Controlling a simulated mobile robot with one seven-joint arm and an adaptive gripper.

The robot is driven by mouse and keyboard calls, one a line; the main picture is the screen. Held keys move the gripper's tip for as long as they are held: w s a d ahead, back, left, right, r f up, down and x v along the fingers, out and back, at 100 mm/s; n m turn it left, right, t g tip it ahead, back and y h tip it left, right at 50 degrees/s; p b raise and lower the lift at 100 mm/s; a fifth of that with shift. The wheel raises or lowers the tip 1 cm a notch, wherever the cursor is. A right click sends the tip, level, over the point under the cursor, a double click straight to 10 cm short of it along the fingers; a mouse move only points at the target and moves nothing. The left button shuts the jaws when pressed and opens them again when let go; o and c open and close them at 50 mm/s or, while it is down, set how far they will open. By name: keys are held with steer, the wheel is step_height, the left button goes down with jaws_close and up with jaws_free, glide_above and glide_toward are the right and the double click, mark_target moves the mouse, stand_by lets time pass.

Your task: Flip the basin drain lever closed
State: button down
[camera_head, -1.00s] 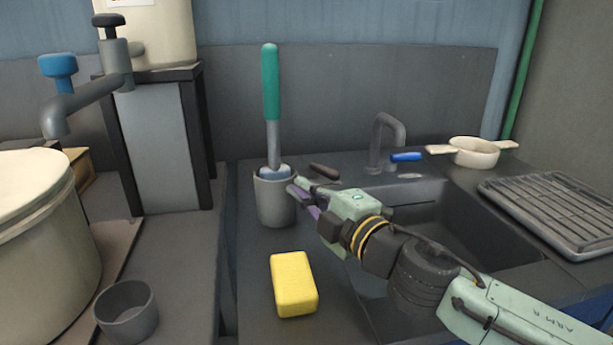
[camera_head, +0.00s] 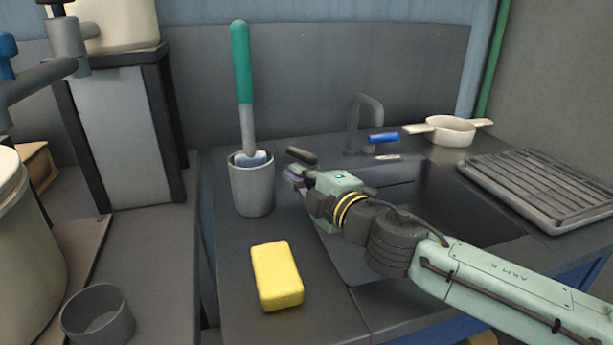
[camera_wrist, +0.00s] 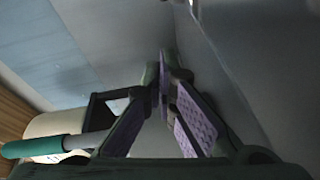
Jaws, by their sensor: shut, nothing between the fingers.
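A short dark lever (camera_head: 301,156) stands on the counter at the back left of the sink basin (camera_head: 455,205). It looks like the drain lever. My gripper (camera_head: 291,174) is just in front of it in the head view, fingers pointing left and away, close to the brush cup. I cannot tell whether the fingers touch the lever. In the wrist view the purple-padded fingers (camera_wrist: 164,75) come together at their tips, shut and empty. I cannot make out the lever in the wrist view.
A grey cup (camera_head: 252,188) with a green-handled brush (camera_head: 242,65) stands left of my gripper. A yellow sponge (camera_head: 276,275) lies in front. The faucet (camera_head: 368,115) with a blue handle (camera_head: 384,137), a white pan (camera_head: 450,130) and a drying rack (camera_head: 540,185) are to the right.

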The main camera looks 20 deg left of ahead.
mark_target(299, 157)
steer(key=x, duration=0.5)
steer(key=shift+w+a, duration=0.2)
steer(key=shift+a, duration=0.2)
steer(key=w, duration=0.1)
steer(key=w+d, duration=0.1)
steer(key=w+f, duration=0.1)
steer(key=w, duration=0.1)
steer(key=shift+d+p, duration=0.3)
steer(key=shift+p, duration=0.1)
